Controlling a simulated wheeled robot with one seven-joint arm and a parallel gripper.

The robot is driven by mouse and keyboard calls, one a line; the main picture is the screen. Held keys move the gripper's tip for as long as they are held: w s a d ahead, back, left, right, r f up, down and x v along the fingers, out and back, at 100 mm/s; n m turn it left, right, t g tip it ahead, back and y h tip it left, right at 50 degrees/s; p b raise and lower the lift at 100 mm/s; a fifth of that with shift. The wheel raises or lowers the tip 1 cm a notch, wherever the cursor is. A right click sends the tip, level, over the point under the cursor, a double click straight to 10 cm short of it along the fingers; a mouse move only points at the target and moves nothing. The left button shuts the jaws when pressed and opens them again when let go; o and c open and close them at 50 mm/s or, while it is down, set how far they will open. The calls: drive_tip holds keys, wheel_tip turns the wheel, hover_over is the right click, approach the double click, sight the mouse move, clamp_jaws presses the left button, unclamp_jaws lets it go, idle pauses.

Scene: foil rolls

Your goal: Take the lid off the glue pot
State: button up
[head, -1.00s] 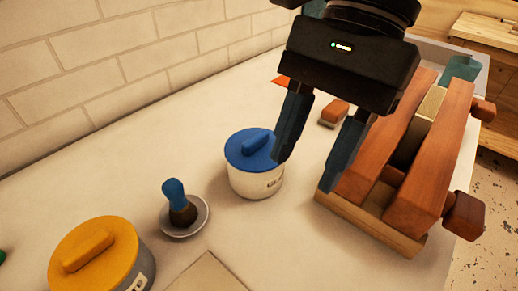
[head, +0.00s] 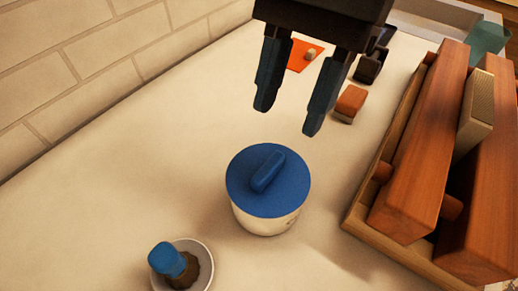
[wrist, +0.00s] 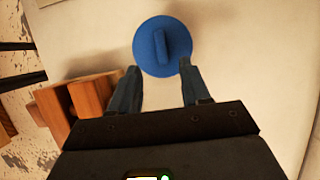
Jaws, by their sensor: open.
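A pale pot (head: 268,220) stands upright on the bench with a round blue lid (head: 240,185) seated on it. The lid has a raised bar handle (head: 267,172) across its top. The pot's label is partly visible and too small to read. My gripper (head: 287,120) is open and empty, above and beyond the lid in the head view, apart from it. In the wrist view the blue lid (wrist: 148,60) lies just beyond the fingertips (wrist: 160,69), roughly centred between them, and hides the pot body.
A blue-handled brush (head: 168,261) stands in a small dish (head: 207,262) at front left. A wooden clamp-like frame (head: 415,160) stands at right. A small wood-topped block (head: 350,103) and an orange sheet (head: 302,55) lie behind. Bench around the pot is clear; a brick wall (head: 80,70) borders the left.

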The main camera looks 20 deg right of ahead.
sight(269, 166)
drive_tip(key=p+x, duration=0.1)
drive_tip(key=x, duration=0.6)
drive_tip(key=shift+f, duration=0.2)
drive_tip(key=shift+c, duration=0.2)
clamp_jaws()
